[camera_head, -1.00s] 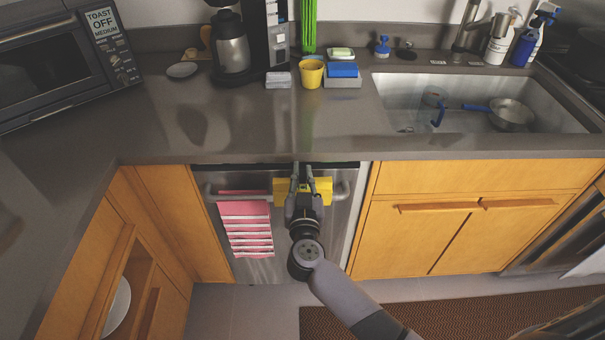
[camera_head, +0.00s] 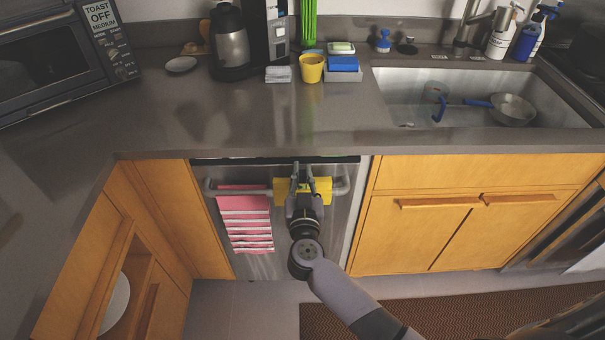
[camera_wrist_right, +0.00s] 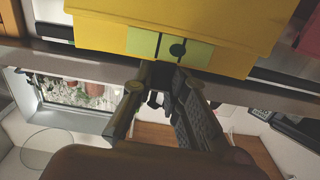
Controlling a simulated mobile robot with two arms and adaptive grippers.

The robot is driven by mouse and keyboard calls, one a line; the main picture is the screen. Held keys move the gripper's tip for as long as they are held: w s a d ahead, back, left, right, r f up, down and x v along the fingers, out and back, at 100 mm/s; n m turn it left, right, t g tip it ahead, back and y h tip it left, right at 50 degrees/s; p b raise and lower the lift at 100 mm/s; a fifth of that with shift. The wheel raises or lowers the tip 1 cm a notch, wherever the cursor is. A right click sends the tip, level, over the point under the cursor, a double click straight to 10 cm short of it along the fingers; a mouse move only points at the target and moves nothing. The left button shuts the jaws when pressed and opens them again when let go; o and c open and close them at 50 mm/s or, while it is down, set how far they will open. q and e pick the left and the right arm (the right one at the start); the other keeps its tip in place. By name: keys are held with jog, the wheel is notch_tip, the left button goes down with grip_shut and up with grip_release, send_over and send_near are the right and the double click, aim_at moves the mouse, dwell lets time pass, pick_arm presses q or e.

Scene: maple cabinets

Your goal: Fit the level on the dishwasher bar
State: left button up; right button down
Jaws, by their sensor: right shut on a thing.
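The level is a yellow block (camera_head: 283,188) at the right half of the dishwasher bar (camera_head: 343,186) in the head view. It lies lengthwise along the bar and covers part of it. Whether it rests on the bar or only hangs in front of it cannot be told. My right gripper (camera_head: 302,178) is shut on the level near its middle, with one finger each side. In the right wrist view the level (camera_wrist_right: 190,22) fills the top, with paler green patches and a dark round spot at the middle. The right fingers (camera_wrist_right: 170,82) reach its near edge. My left gripper is out of view.
A pink striped towel (camera_head: 245,222) hangs on the bar left of the level. The counter (camera_head: 230,130) overhangs just above the bar. Cabinet doors with wooden handles (camera_head: 438,203) stand to the right. A patterned rug (camera_head: 450,315) lies on the floor.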

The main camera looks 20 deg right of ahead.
jog(key=shift+f, duration=0.3)
jog(key=c, duration=1.5)
grip_release()
jog(key=v, duration=1.2)
jog(key=shift+r, duration=0.1)
